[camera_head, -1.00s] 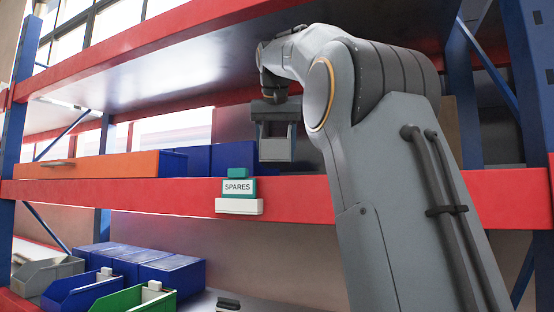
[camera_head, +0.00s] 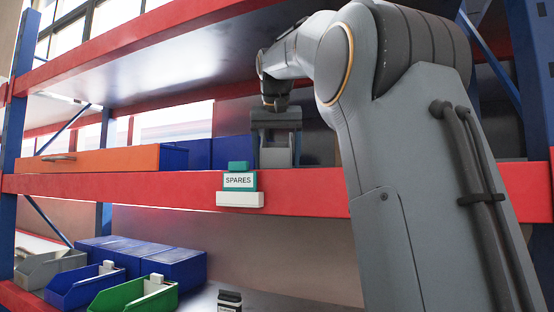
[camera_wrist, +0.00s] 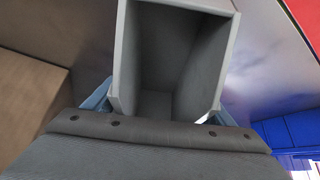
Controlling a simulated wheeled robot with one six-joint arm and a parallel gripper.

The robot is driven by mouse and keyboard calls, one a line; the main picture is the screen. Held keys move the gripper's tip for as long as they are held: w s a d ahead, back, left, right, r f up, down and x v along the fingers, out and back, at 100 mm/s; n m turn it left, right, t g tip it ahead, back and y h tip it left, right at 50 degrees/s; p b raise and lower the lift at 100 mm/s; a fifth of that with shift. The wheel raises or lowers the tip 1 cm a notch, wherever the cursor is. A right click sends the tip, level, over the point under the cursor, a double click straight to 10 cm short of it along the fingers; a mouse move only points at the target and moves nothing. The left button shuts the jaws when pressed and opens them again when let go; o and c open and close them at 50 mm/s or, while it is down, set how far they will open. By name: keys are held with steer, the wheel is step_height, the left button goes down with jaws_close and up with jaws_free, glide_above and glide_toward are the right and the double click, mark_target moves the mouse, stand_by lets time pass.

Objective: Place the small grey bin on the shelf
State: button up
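The small grey bin (camera_head: 275,157) is upright on the middle shelf level, just behind the red front beam (camera_head: 130,188) and the SPARES label. My gripper (camera_head: 276,148) reaches down from above with one finger on each side of the bin. In the wrist view the open, empty bin (camera_wrist: 165,50) fills the top centre. My gripper (camera_wrist: 160,103) is shut on it, the blue-grey fingers against its two sides. The bin's base is at about the beam's top edge in the head view; I cannot tell whether it touches the shelf.
An orange bin (camera_head: 88,160) and blue bins (camera_head: 200,153) stand to the left on the same level. A brown box (camera_wrist: 30,95) is close on the left in the wrist view. The teal SPARES label (camera_head: 239,181) is on the beam. Grey, blue and green bins (camera_head: 135,296) are below.

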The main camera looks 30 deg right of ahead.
steer(key=shift+r, duration=0.15)
steer(key=shift+s+r, duration=0.1)
steer(key=shift+r, duration=0.15)
steer(key=v, duration=1.1)
steer(key=shift+r, duration=0.2)
steer(key=shift+s+a, duration=0.1)
